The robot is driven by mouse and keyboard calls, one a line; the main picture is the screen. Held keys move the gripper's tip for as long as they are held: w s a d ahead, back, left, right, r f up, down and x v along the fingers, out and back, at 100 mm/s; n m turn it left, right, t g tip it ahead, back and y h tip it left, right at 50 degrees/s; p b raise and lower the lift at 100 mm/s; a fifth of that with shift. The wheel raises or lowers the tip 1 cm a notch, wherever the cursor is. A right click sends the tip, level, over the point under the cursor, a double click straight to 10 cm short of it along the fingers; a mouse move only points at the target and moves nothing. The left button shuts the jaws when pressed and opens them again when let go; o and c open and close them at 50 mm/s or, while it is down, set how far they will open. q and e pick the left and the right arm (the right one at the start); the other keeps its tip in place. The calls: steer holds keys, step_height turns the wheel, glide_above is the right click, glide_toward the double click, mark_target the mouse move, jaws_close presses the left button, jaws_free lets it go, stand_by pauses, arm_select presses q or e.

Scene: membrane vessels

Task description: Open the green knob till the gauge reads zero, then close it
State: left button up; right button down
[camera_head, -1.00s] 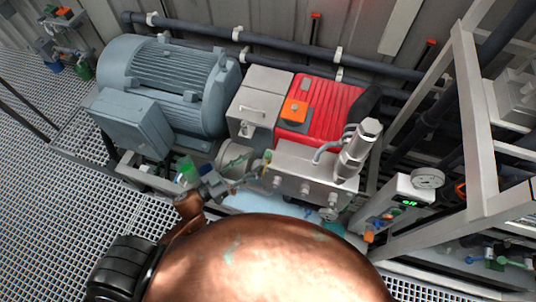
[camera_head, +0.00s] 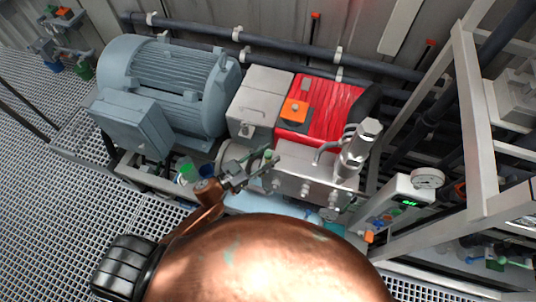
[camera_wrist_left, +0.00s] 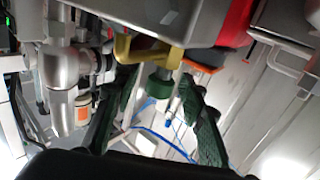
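The green knob (camera_wrist_left: 160,84) sits under a yellow bracket (camera_wrist_left: 145,47) in the left wrist view. In the head view a small green spot at the pump's left end looks like this knob (camera_head: 268,154). My left gripper (camera_head: 262,167) reaches in there from the left; its fingers (camera_wrist_left: 158,85) are open, one on each side of the knob. I see gaps beside the knob, so it does not look gripped. A round white gauge (camera_head: 428,178) stands at the right; its needle is too small to read. My right gripper is not in view.
A red and steel pump (camera_head: 318,112) and a grey motor (camera_head: 165,90) stand behind the gripper. A steel frame (camera_head: 470,120) rises at the right. A green digital display (camera_head: 408,203) is below the gauge. Dark pipes (camera_head: 270,42) run along the wall.

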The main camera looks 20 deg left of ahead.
arm_select(q)
jaws_close()
steer(key=shift+w+r+m+g+h+p, duration=0.1)
steer(key=shift+m+g+h+p, duration=0.55)
steer(key=shift+m+g+h, duration=0.75)
steer(key=shift+g, duration=0.1)
steer(key=shift+m+g+h, duration=0.6)
steer(key=shift+g, duration=0.3)
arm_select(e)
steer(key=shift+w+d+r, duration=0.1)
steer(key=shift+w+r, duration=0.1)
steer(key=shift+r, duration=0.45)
arm_select(q)
steer(key=shift+o, duration=0.4)
jaws_free()
